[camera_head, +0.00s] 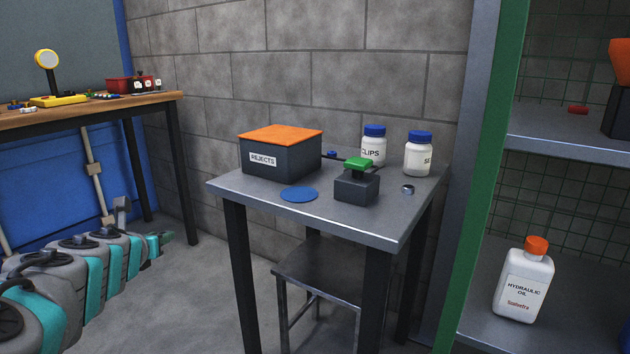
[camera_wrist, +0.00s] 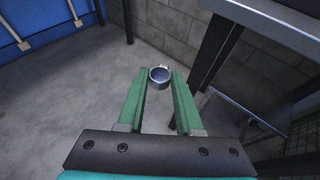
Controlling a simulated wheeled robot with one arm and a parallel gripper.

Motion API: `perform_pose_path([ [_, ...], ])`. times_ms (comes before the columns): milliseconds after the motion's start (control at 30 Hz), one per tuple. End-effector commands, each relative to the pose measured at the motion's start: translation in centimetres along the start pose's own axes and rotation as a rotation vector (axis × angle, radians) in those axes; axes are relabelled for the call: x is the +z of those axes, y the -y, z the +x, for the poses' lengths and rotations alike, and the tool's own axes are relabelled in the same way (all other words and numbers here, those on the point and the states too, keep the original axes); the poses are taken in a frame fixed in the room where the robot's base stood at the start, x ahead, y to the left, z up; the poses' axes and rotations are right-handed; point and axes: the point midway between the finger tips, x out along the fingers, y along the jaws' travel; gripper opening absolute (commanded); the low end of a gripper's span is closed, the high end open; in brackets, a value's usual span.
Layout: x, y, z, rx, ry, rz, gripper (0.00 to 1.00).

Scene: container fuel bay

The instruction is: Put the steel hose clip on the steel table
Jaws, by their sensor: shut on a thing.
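In the wrist view, my gripper (camera_wrist: 160,80) has its two green fingers closed on the steel hose clip (camera_wrist: 160,84), a small grey ring with a little tab. The clip sits between the fingertips, with open floor behind it. The steel table (camera_head: 385,222) stands in the middle of the head view, with a grey top and dark legs. In that view my arm reaches in from the lower left, below the tabletop and left of the table; the clip cannot be made out there.
On the table are an orange-lidded REJECTS box (camera_head: 285,165), a blue disc (camera_head: 299,194), a dark block with a green top (camera_head: 356,187), two white bottles (camera_head: 418,158) and a small steel ring (camera_head: 407,190). The front-right tabletop is bare. A wooden bench (camera_head: 90,108) stands left.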

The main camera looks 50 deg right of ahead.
Motion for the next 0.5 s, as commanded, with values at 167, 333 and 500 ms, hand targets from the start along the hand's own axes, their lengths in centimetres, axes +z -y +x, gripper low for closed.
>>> perform_pose_path([
  [167,6.1,7.5,-0.5,-0.172,0.005,0.083,0.0],
  [333,10.0,13.2,-1.9,-0.299,0.004,0.134,0.0],
  [500,11.6,16.1,-2.8,-0.366,0.001,0.154,0.0],
])
